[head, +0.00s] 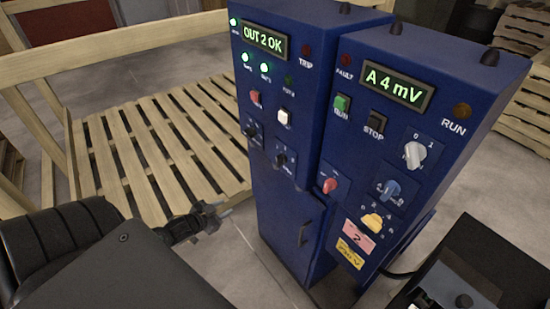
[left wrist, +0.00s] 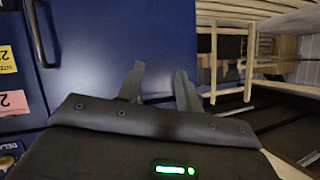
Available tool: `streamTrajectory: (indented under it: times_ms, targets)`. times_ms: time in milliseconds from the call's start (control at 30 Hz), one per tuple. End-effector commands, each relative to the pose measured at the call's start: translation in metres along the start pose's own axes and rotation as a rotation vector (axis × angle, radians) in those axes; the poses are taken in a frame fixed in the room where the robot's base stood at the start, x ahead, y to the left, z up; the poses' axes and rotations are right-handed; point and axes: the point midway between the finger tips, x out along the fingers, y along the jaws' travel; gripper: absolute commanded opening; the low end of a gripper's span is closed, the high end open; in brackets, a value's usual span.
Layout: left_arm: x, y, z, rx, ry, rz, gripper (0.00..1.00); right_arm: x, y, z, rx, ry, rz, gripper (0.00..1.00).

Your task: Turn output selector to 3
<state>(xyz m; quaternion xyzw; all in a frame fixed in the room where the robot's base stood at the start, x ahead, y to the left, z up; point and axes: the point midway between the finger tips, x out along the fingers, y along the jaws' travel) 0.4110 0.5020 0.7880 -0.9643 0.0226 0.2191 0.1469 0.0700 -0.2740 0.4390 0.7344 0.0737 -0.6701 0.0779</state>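The left blue cabinet (head: 262,205) has a lit display (head: 264,41) reading "OUT 2 OK". Two small black selector knobs, an upper one (head: 252,132) and a lower one (head: 282,160), sit on its face. Their lettering is too small to tell which is the output selector. My left gripper (head: 222,208) is low, in front of and left of this cabinet, below the knobs and touching none of them. In the left wrist view its two fingers (left wrist: 160,86) are apart with nothing between them. My right gripper does not show clearly.
The right cabinet's display (head: 383,86) reads "A 4 mV"; it has grey (head: 414,153), blue (head: 389,189) and yellow (head: 373,222) knobs. A red knob (head: 329,185) sits near its left edge. A door handle (head: 303,233) sticks out low. A wooden pallet (head: 160,145) lies left.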

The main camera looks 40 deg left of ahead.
Motion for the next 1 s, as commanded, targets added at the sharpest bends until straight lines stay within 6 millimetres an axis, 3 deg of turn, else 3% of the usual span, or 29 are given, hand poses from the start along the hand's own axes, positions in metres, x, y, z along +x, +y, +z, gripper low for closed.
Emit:
streamTrajectory:
  times_ms: [33, 100, 200, 300, 667, 1000]
  targets:
    - [-0.004, -0.002, -0.055, -0.006, 0.111, 0.03, 0.35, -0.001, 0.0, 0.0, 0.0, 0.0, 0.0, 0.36]
    - [-0.014, 0.002, -0.118, -0.032, 0.242, 0.076, 0.35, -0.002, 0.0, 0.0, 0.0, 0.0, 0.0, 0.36]
    - [-0.033, 0.015, -0.183, -0.083, 0.386, 0.145, 0.35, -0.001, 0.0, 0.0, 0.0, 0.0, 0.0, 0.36]
    - [-0.049, 0.03, -0.221, -0.153, 0.476, 0.21, 0.35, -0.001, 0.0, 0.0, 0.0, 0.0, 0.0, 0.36]
    - [-0.045, 0.032, -0.229, -0.233, 0.486, 0.241, 0.35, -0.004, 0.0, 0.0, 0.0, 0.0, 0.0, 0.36]
    - [0.006, 0.042, -0.259, -0.233, 0.486, 0.239, 0.35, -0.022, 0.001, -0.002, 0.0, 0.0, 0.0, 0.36]
